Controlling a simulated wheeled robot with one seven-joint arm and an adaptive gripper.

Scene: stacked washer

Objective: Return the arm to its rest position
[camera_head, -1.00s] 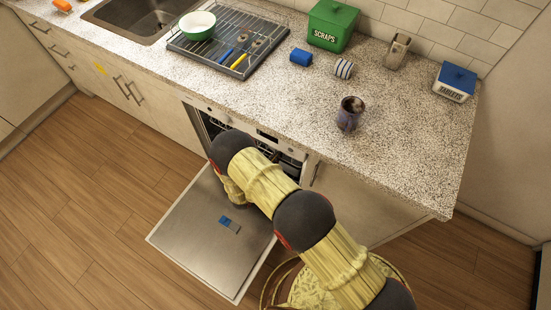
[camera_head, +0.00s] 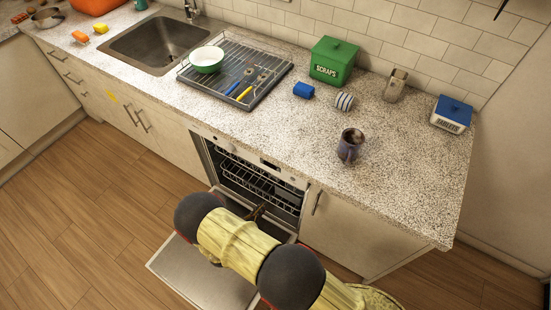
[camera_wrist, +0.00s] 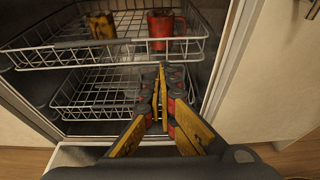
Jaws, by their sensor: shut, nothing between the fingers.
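My gripper (camera_wrist: 162,78) is shut and empty, its fingertips together in front of the open dishwasher in the wrist view. In the head view my gripper (camera_head: 258,210) shows only partly, with my arm hiding the rest. The dishwasher (camera_head: 252,183) stands open under the counter. Its door (camera_head: 195,275) is folded down, partly behind my arm. In the wrist view the upper rack (camera_wrist: 105,48) holds a red mug (camera_wrist: 166,28) and a yellow and dark item (camera_wrist: 101,26). The lower rack (camera_wrist: 95,92) looks empty where it shows.
The counter above holds a dark mug (camera_head: 350,145) near its front edge, a drying rack (camera_head: 272,75) with a green bowl (camera_head: 207,59), a blue cup (camera_head: 303,90), a striped cup (camera_head: 344,101), a scraps bin (camera_head: 333,60) and a tablets box (camera_head: 452,114). Floor (camera_head: 80,215) at left is clear.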

